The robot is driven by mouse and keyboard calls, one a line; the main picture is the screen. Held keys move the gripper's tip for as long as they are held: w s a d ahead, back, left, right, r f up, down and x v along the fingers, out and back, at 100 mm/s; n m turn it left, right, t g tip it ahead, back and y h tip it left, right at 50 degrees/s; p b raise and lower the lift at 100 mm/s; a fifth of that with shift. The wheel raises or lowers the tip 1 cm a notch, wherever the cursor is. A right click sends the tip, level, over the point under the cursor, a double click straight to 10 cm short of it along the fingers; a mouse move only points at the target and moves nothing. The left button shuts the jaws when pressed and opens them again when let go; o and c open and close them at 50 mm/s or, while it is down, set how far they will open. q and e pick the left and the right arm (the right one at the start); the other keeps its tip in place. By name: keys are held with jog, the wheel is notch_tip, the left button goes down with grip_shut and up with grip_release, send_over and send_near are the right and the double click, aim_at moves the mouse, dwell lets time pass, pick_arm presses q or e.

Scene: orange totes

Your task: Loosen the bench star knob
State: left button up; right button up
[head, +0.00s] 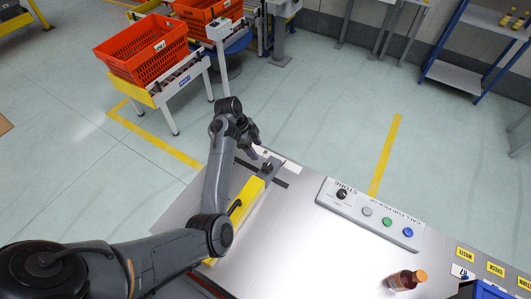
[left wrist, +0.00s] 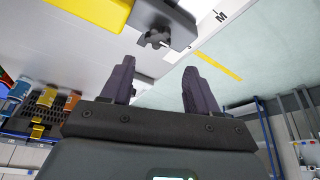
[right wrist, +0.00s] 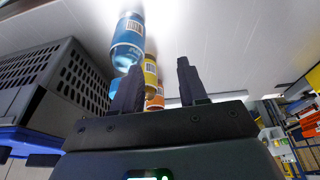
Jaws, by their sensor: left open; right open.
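The star knob (left wrist: 157,38) is dark and lobed, on a grey block (left wrist: 172,20) at the bench edge, at the top of the left wrist view. In the head view the grey block (head: 271,168) sits at the end of a yellow bar. My left gripper (head: 256,148) is at the far edge of the bench, close to the block. In the left wrist view its fingers (left wrist: 158,68) are open and empty, with the knob beyond the tips and apart from them. My right gripper (right wrist: 158,66) is open and empty; it is outside the head view.
The yellow bar (head: 222,230) has a black handle. A control box (head: 350,210) with a dial and several buttons stands to the right. A brown bottle (head: 402,281) is near the front. Right wrist view: a blue-labelled bottle (right wrist: 127,45) and a grey crate (right wrist: 60,85).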

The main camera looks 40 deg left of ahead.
aim_at(267, 166)
pick_arm(q)
jog(key=b+x, duration=0.1)
jog(key=x, duration=0.8)
jog(key=shift+s+d+f, duration=0.1)
jog(key=shift+s+d, duration=0.05)
jog(key=shift+d+f, duration=0.25)
jog(key=shift+f, duration=0.45)
